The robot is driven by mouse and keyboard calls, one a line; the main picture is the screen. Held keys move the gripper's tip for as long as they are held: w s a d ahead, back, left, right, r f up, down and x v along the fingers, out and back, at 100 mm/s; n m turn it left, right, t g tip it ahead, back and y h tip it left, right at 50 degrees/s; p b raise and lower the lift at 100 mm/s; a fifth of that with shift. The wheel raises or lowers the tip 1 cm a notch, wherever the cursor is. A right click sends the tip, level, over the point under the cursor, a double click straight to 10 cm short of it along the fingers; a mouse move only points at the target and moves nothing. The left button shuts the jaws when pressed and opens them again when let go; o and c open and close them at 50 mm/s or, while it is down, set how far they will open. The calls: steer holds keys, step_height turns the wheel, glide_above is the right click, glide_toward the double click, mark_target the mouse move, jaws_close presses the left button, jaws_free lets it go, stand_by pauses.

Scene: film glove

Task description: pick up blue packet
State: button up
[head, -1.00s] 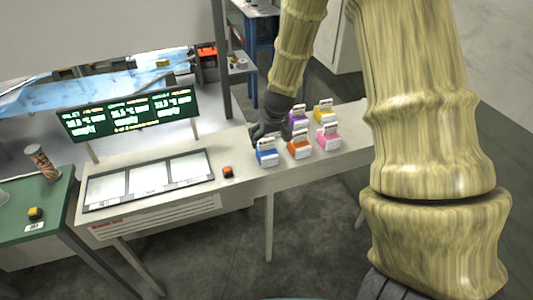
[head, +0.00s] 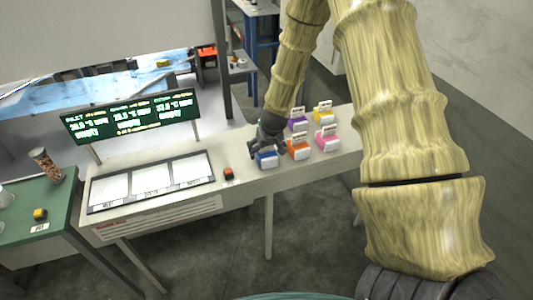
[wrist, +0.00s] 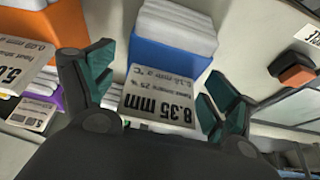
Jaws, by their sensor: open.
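The blue packet (head: 267,161) stands on the white counter at the near left of a group of coloured packets. In the wrist view the blue packet (wrist: 160,57) has a stack of white sheets in its top and a white card reading "8.35 mm" at its side. My gripper (head: 264,148) is open right above it in the head view and hides part of it. In the wrist view my gripper (wrist: 155,80) has one finger on each side of the blue packet and its card. I cannot tell whether the fingers touch it.
An orange packet (head: 299,151) stands close beside the blue one. Purple (head: 297,122), yellow (head: 324,116) and pink (head: 328,143) packets stand behind and to the right. An orange button box (head: 228,174) and a tray with three white panels (head: 151,178) lie left.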

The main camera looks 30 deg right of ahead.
steer(key=shift+x, duration=0.95)
steer(key=shift+r, duration=0.1)
steer(key=c, duration=1)
steer(key=shift+r, duration=0.1)
